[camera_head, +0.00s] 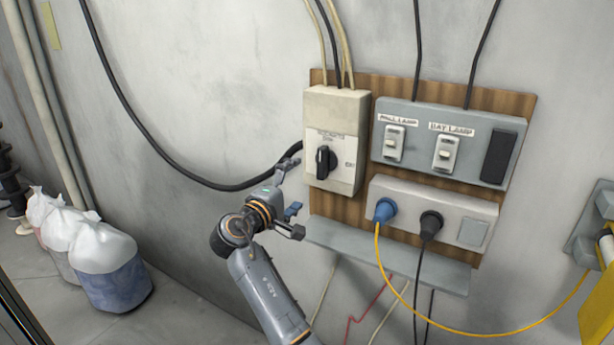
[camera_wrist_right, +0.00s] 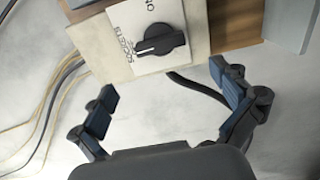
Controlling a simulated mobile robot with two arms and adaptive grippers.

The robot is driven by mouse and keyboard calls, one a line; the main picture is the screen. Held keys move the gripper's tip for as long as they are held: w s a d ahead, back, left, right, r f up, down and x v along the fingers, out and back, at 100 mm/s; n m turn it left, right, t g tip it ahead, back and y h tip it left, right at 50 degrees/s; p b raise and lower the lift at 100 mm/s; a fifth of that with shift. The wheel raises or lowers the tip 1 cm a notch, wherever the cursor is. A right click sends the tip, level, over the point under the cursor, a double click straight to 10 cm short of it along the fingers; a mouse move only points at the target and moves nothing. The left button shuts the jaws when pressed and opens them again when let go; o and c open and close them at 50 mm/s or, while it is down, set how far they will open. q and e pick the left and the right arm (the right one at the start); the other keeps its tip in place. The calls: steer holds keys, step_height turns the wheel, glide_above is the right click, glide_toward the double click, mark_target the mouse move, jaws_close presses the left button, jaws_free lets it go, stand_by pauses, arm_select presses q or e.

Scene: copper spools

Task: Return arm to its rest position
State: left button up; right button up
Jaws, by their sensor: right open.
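My right arm (camera_head: 268,290) reaches up from the bottom of the head view. My right gripper (camera_head: 291,188) is open and empty, close to the left side of a beige switch box (camera_head: 337,108) on the wall. The box carries a black rotary knob (camera_head: 325,162). In the right wrist view the gripper (camera_wrist_right: 165,103) shows two blue-padded fingers wide apart. The knob (camera_wrist_right: 160,42) is ahead of the fingers and apart from them. My left gripper is not in view.
A wooden board (camera_head: 520,105) holds a grey lamp-switch panel (camera_head: 420,120) and a socket strip (camera_head: 455,205) with blue and black plugs. A grey ledge (camera_head: 390,255) juts out below. A black cable (camera_head: 165,160) hangs left. Filled bags (camera_head: 105,265) stand on the floor at left.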

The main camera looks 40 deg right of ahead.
steer(key=shift+s+a, duration=0.3)
steer(key=shift+a, duration=0.35)
